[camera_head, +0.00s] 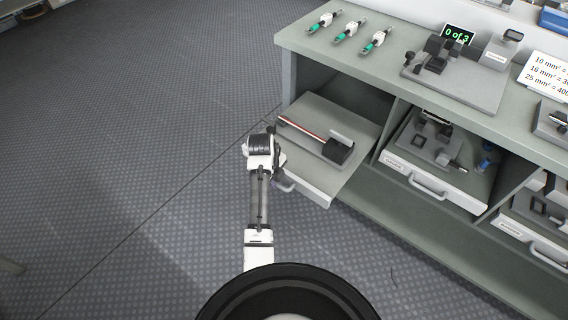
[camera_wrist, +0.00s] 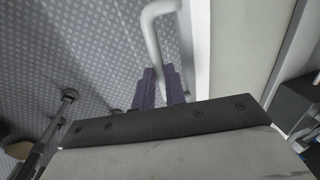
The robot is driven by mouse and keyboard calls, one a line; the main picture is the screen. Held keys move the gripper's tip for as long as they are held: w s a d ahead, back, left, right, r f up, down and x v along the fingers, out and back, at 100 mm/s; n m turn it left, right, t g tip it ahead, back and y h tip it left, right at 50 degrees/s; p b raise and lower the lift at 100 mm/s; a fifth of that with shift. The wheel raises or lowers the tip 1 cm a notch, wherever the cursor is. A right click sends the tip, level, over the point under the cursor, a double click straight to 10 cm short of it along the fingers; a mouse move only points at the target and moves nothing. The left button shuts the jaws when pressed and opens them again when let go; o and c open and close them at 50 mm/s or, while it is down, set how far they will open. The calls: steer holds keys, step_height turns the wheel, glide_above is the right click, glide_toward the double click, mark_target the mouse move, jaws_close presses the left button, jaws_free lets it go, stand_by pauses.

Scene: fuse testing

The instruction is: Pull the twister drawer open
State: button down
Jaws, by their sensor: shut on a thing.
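A grey drawer (camera_head: 318,182) sticks out of the left bay of the workbench and stands well open. A long tool with a reddish rod and a dark block (camera_head: 335,150) lies in it. The drawer's pale bar handle (camera_wrist: 152,35) shows in the wrist view, on the drawer's front. My gripper (camera_wrist: 160,88) has purple fingers that are shut on this handle. In the head view my wrist is at the drawer's front left, and the fingers are mostly hidden behind it.
The middle drawer (camera_head: 432,186) and the right drawer (camera_head: 530,232) have similar handles and hold devices.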

steer(key=shift+s+a, duration=0.7)
steer(key=shift+s, duration=0.2)
steer(key=c, duration=1.5)
jaws_free()
steer(key=shift+o, duration=0.2)
step_height(320, 180, up, 14)
steer(key=s+a+p, duration=0.1)
steer(key=s+p, duration=0.1)
steer(key=p, duration=0.3)
steer(key=shift+a+f, duration=0.2)
steer(key=shift+a, duration=0.05)
